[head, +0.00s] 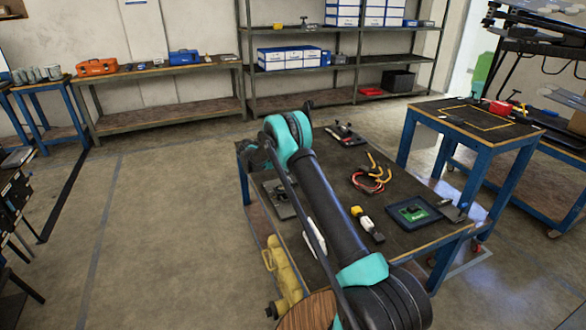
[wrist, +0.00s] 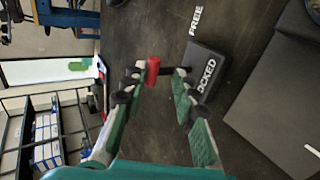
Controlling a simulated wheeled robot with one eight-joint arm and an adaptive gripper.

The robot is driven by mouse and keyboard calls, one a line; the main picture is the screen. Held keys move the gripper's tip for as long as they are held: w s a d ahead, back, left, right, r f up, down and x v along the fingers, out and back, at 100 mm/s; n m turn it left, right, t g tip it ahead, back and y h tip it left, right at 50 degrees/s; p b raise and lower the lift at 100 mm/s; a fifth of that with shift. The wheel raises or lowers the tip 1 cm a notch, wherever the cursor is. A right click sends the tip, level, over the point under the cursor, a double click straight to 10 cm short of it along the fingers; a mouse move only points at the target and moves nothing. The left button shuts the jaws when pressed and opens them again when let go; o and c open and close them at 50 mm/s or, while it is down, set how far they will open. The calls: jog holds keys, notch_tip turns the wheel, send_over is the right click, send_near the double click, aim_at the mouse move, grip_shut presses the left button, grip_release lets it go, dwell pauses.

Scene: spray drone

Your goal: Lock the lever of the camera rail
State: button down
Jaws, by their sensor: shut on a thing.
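In the wrist view my gripper (wrist: 157,80) has its two green-padded fingers on either side of a red knob (wrist: 153,70), at the fingertips. A short dark stem runs from the knob toward a dark block (wrist: 197,68). White letters on the block read "OCKED", the first letter being hidden. The word "FREE" stands on the dark surface above the block in the picture. The finger hides part of the block. In the head view my arm covers much of the worktable (head: 390,168), and I cannot make out the fingertips or the lever there.
On the worktable lie a cable bundle (head: 370,181), a green circuit board on a dark mat (head: 411,212) and a small device (head: 345,134). A blue-legged table (head: 480,130) stands at right. Back shelves hold boxes.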

jog(key=shift+f, duration=0.1)
dwell(0.4)
jog(key=c, duration=1.2)
grip_release()
jog(key=v, duration=1.2)
jog(key=shift+f, duration=0.2)
jog(key=shift+a, duration=0.15)
